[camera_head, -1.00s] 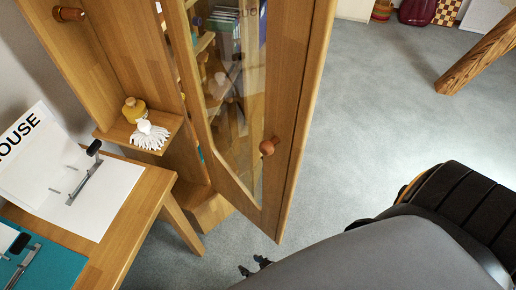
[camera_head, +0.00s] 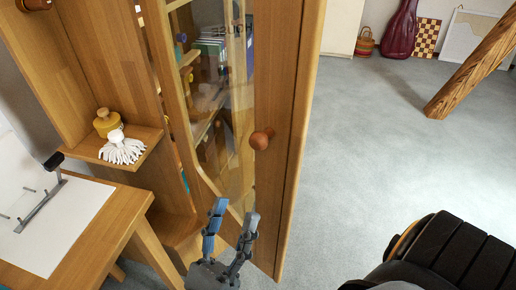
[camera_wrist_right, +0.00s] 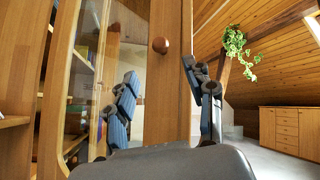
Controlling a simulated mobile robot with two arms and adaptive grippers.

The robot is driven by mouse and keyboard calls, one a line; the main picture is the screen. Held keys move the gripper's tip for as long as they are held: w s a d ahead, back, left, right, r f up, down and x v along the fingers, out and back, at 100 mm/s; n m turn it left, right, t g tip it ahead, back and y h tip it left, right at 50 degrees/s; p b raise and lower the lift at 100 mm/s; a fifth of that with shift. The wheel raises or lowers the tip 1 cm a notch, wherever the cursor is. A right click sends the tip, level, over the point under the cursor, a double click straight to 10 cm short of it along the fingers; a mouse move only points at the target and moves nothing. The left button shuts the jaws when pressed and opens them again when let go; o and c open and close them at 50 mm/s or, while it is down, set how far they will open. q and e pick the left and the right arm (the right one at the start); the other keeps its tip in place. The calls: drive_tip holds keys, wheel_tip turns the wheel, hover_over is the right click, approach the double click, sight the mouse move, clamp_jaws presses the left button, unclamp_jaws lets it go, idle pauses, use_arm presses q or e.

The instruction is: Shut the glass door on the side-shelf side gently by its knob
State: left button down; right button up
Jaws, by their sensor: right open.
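The glass door (camera_head: 268,95) stands ajar in the head view, with a wooden frame around a clear pane. Its round wooden knob (camera_head: 261,139) is on the frame's right part. The side shelf (camera_head: 140,146) is on the cabinet's left side. My right gripper (camera_head: 233,207) is open and empty, below the knob and in front of the door's lower part. In the right wrist view the knob (camera_wrist_right: 160,45) shows above and between the open fingers (camera_wrist_right: 160,80), apart from them. My left gripper is not in view.
A wooden table (camera_head: 110,220) with white paper is at the left. A slanted timber post (camera_head: 475,75) stands at the right. The grey floor (camera_head: 370,150) between is clear.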

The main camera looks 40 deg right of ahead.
sight(255, 148)
drive_tip(key=p+x, duration=0.3)
drive_tip(key=x, duration=1)
drive_tip(key=shift+a+r, duration=0.1)
drive_tip(key=shift+a, duration=0.05)
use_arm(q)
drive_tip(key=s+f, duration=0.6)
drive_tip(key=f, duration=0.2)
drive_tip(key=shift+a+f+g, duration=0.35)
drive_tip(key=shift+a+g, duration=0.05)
use_arm(e)
drive_tip(key=shift+w+d+r, duration=0.15)
drive_tip(key=shift+d, duration=0.1)
drive_tip(key=shift+c, duration=0.2)
drive_tip(key=shift+t, duration=0.3)
clamp_jaws()
